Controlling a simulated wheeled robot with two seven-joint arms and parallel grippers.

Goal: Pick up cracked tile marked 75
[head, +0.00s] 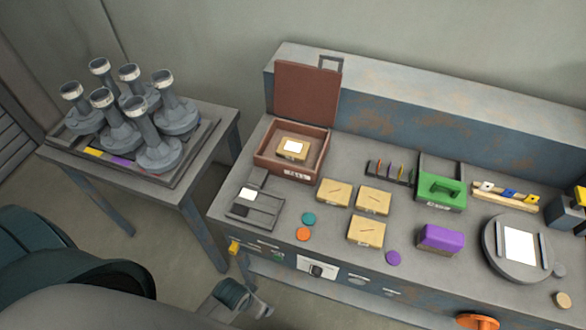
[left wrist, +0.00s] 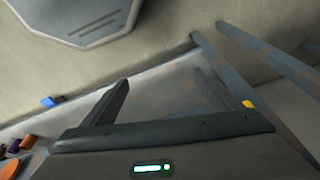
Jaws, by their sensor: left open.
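Three tan tiles with dark crack lines lie on the bench in the head view: one at the left (head: 334,188), one at the back right (head: 373,197) and one nearer the front (head: 367,227). Their front labels are too small to read, so I cannot tell which is marked 75. Another tan block (head: 293,143) with a white top sits in the open red-brown box (head: 262,160). My left gripper (left wrist: 160,95) is open and empty in the left wrist view, low by the bench's front and away from the tiles. My right gripper is not in view.
A grey tray (head: 240,212), teal disc (head: 308,218) and orange disc (head: 303,234) lie left of the tiles. A green carrier (head: 440,188), purple block (head: 440,236) and round plate (head: 492,255) stand to the right. A side table (head: 222,125) holds several grey funnel-shaped shells (head: 158,150).

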